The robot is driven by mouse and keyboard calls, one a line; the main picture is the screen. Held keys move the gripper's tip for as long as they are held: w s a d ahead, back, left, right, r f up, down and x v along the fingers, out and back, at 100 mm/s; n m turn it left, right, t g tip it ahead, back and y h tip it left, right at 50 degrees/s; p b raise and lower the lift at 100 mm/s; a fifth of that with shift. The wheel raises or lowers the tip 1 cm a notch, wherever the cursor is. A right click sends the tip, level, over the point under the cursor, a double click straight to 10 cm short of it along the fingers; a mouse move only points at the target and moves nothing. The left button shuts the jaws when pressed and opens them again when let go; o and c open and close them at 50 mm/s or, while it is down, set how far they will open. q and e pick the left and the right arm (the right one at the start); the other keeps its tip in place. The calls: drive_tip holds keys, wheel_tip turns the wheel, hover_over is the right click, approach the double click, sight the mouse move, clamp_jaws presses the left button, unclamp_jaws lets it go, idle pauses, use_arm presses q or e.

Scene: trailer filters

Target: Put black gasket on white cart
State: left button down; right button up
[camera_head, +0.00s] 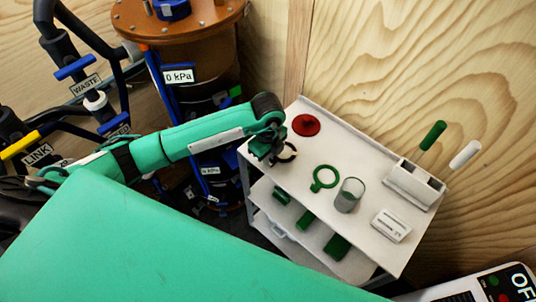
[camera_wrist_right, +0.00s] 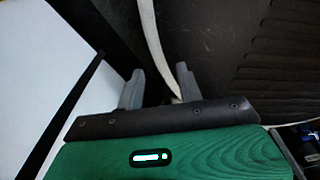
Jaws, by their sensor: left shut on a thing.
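The black gasket (camera_head: 291,153) is a dark ring at the left end of the white cart (camera_head: 335,137). My left gripper (camera_head: 274,156) is shut on it, over the cart's top shelf. I cannot tell whether the ring touches the shelf or hangs just above it. The gripper hides part of the ring. My right gripper (camera_wrist_right: 160,88) shows in the right wrist view with its two fingers apart and nothing held between them.
On the cart's top stand a red disc (camera_head: 306,125), a green ring with a handle (camera_head: 324,178), a grey cup (camera_head: 349,195), a white labelled block (camera_head: 391,226) and a white holder (camera_head: 414,184). Green pieces lie on the lower shelf. A brown tank (camera_head: 195,45) stands behind left.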

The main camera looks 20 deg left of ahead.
drive_tip(key=shift+s, duration=0.1)
use_arm(q)
drive_tip(key=shift+f, duration=0.15)
drive_tip(key=c, duration=1.6)
unclamp_jaws()
use_arm(e)
drive_tip(key=shift+a, duration=0.1)
